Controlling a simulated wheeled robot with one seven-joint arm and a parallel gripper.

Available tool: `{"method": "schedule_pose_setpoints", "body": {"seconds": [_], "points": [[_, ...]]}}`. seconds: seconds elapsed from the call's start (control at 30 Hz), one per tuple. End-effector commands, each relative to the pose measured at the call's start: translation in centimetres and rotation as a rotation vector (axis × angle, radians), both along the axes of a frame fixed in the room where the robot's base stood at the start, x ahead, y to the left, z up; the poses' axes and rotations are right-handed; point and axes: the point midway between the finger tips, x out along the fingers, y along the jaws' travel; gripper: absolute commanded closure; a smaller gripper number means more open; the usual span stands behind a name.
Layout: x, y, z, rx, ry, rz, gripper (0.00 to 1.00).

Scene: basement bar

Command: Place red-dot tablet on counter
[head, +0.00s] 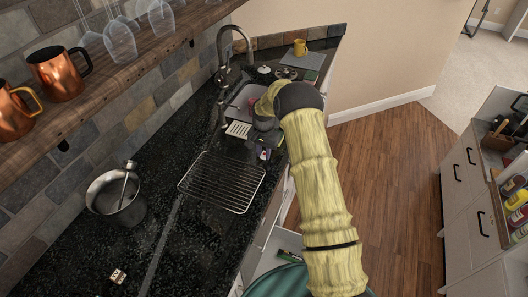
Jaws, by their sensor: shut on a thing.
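My gripper (263,148) points down near the counter's right-hand front edge, just beyond the wire rack. It is shut on a small, partly hidden purple-and-pale thing (264,155), which looks like the tablet. I cannot make out a red dot on it. The counter (205,245) is black speckled stone and runs from the near left to the far corner. I cannot tell whether the held thing touches the counter or is above it.
A wire rack (222,182) lies on the counter. The sink (243,97) and tap (223,50) are beyond. A metal pot (116,197) and small box (117,276) stand at left. A shelf (120,65) with copper mugs overhangs the left side. The near counter is mostly clear.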

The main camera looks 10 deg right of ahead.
Motion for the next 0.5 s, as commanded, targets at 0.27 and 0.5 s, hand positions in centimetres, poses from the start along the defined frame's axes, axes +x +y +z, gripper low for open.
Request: {"method": "schedule_pose_setpoints", "body": {"seconds": [0.27, 0.5], "points": [[-0.02, 0.08, -0.27, 0.000, 0.000, 0.001, 0.58], [-0.02, 0.08, -0.23, 0.001, 0.001, 0.001, 0.58]]}}
